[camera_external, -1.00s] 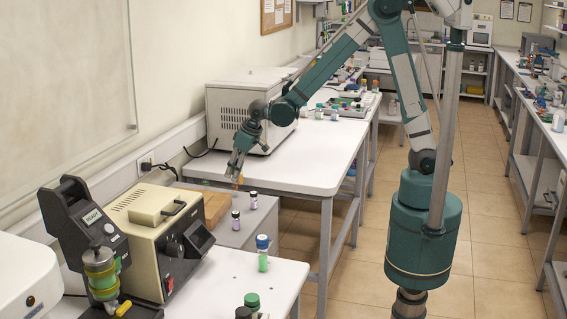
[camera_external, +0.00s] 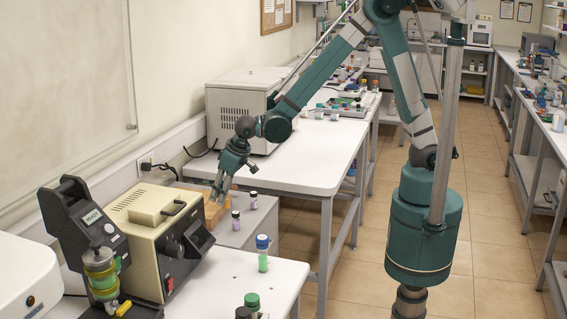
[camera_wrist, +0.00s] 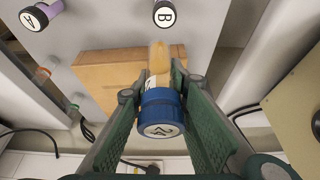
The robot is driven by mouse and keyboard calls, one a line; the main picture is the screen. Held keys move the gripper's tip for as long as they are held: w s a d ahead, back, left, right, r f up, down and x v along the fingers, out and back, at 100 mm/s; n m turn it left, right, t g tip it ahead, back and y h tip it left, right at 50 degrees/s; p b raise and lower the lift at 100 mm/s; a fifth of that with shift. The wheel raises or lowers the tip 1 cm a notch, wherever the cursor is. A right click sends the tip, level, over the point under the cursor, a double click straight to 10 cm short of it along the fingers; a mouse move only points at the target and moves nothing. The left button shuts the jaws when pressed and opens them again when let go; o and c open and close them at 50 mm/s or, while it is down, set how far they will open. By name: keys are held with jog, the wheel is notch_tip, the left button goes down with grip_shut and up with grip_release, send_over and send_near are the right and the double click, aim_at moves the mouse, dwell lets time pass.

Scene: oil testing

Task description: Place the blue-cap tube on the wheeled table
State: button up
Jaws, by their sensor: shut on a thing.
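My gripper (camera_wrist: 165,112) is shut on a blue-cap tube (camera_wrist: 162,112), with the cap between its fingers and an amber body pointing away. In the external view my gripper (camera_external: 218,190) is over the left part of a low grey surface (camera_external: 236,238), above a brown block (camera_external: 208,207); the held tube is hard to make out there. The brown block also shows behind the tube in the wrist view (camera_wrist: 100,75). I cannot tell which piece is the wheeled table; no wheels show.
Two dark-capped vials stand on the grey surface; their caps read A (camera_wrist: 32,18) and B (camera_wrist: 164,15) in the wrist view. A beige instrument (camera_external: 155,235) stands close at left. A white oven (camera_external: 245,105) stands on the white table (camera_external: 300,165) behind, whose front part is clear.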

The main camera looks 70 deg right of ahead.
jog(key=s+a+p, duration=0.1)
jog(key=s+a, duration=0.5)
jog(key=a, duration=0.4)
jog(key=s+a+p, duration=0.1)
jog(key=s+a, duration=0.5)
jog(key=a, duration=0.4)
jog(key=s+a+p, duration=0.1)
jog(key=s+a, duration=0.6)
jog(key=a, duration=0.3)
jog(key=shift+r, duration=0.15)
jog(key=s+a+r+m, duration=0.1)
jog(key=s+a+r, duration=0.1)
jog(key=a, duration=0.3)
jog(key=s+a+r+m, duration=0.1)
jog(key=s+a+r, duration=0.1)
jog(key=s+a, duration=0.2)
jog(key=s+a+r+m+h, duration=0.1)
jog(key=s+a, duration=0.3)
jog(key=a, duration=0.4)
jog(key=shift+r, duration=0.5)
jog(key=shift+f, duration=3.15)
jog(key=shift+f, duration=0.1)
jog(key=shift+f, duration=1.75)
jog(key=shift+f, duration=0.15)
